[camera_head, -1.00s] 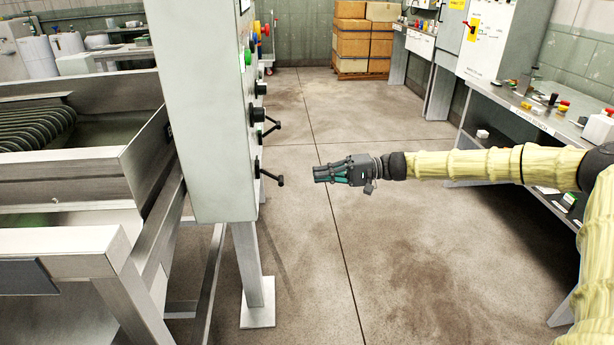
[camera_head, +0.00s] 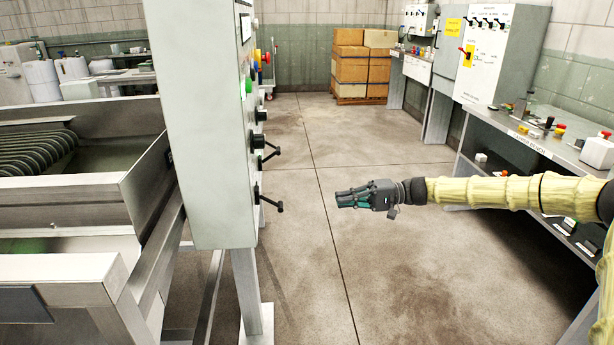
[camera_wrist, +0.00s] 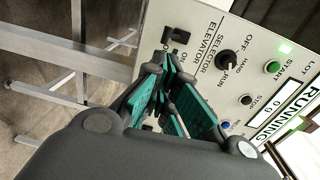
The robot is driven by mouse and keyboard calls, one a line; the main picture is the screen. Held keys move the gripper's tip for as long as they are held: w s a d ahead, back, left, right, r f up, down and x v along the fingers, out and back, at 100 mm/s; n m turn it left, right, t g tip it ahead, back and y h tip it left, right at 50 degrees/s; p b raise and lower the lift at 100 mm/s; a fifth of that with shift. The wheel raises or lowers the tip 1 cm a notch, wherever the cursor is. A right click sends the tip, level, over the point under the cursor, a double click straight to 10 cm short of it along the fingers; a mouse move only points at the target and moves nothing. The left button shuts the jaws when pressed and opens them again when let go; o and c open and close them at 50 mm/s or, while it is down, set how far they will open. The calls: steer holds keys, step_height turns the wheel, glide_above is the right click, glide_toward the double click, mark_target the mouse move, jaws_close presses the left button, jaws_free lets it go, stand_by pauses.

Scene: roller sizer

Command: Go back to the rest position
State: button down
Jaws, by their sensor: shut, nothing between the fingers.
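My gripper (camera_head: 352,198) is shut and empty in the head view. It hangs in open air to the right of the grey control cabinet (camera_head: 205,130), apart from its levers. The upper lever (camera_head: 270,150) and lower lever (camera_head: 270,200) stick out from the cabinet's panel side. In the wrist view my gripper's dark and teal fingers (camera_wrist: 160,95) lie in front of the panel (camera_wrist: 235,65).
The roller machine (camera_head: 75,190) stands at the left, next to the cabinet. Stacked boxes (camera_head: 362,65) stand at the back. The floor (camera_head: 320,130) between is clear.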

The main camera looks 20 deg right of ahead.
steer(key=s+a+f+m+g+h, duration=0.1)
steer(key=s+a+f+h, duration=0.1)
steer(key=s+a+f, duration=0.45)
steer(key=s+a+f+g+h, duration=0.1)
steer(key=s+a+f+h, duration=0.15)
steer(key=a+f, duration=0.7)
steer(key=s+a+f+m+g+h, duration=0.15)
steer(key=s+a+f, duration=0.3)
steer(key=f, duration=0.75)
steer(key=s+a+f+n+h, duration=0.1)
steer(key=s+a+f+h, duration=0.15)
steer(key=s+f, duration=0.65)
steer(key=s+d+f+n+h, duration=0.1)
steer(key=s+d+f+h, duration=0.15)
steer(key=s, duration=0.45)
steer(key=s+d+f+h, duration=0.2)
steer(key=s+d, duration=0.1)
steer(key=s, duration=0.4)
steer(key=s+d+f+n+h, duration=0.1)
steer(key=s+d+f+h, duration=0.1)
steer(key=s, duration=0.5)
steer(key=s+d+r+n+h, duration=0.1)
steer(key=s+d+r+h, duration=0.15)
steer(key=s+d, duration=0.25)
step_height(320, 180, up, 15)
steer(key=p, duration=1.5)
